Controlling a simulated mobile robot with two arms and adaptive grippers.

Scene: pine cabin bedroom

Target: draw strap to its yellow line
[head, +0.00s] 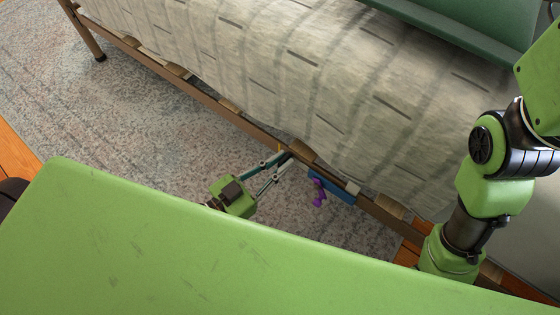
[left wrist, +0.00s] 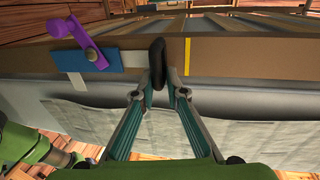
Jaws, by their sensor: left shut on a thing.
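A blue plate (left wrist: 88,60) with a purple lever (left wrist: 80,38) sits on the brown bed rail in the left wrist view. A pale strap (left wrist: 130,58) runs from the plate to a black loop (left wrist: 158,62). My left gripper (left wrist: 159,86) is shut on this loop. The yellow line (left wrist: 187,57) crosses the rail a short gap to the right of the loop. In the head view my left gripper (head: 284,161) is at the rail, left of the blue plate (head: 334,188) and purple lever (head: 318,193). My right gripper is out of view.
The bed (head: 300,65) with a striped grey cover hangs close above the rail (head: 200,95). A grey rug (head: 110,120) lies on the wooden floor below, with free room left of my gripper. Bed slats (left wrist: 250,22) show in the left wrist view.

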